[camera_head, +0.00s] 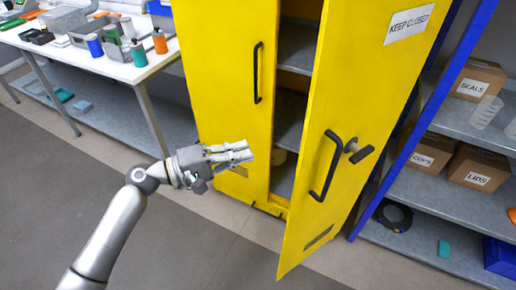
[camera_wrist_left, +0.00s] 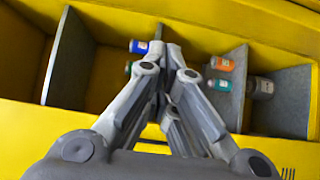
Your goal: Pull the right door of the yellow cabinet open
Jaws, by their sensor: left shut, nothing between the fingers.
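The yellow cabinet's right door (camera_head: 362,85) stands partly open, swung out toward me. It carries a "KEEP CLOSED" label, a black bar handle (camera_head: 327,165) and a dark latch lever. A gap between the doors shows grey shelves. The left door (camera_head: 218,60) looks closed and has its own black handle (camera_head: 257,72). My left gripper (camera_head: 248,152) is shut and empty, in front of the left door's lower part, pointing toward the gap, left of the right door's handle and apart from it. In the left wrist view, its closed fingers (camera_wrist_left: 173,52) point at the open cabinet interior. My right gripper is out of view.
Several small containers, one a blue-capped can (camera_wrist_left: 139,46), sit inside the cabinet. A white worktable (camera_head: 120,70) with bottles stands at the left. A blue-framed shelf rack (camera_head: 416,128) with cardboard boxes stands close at the right. The grey floor in front is clear.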

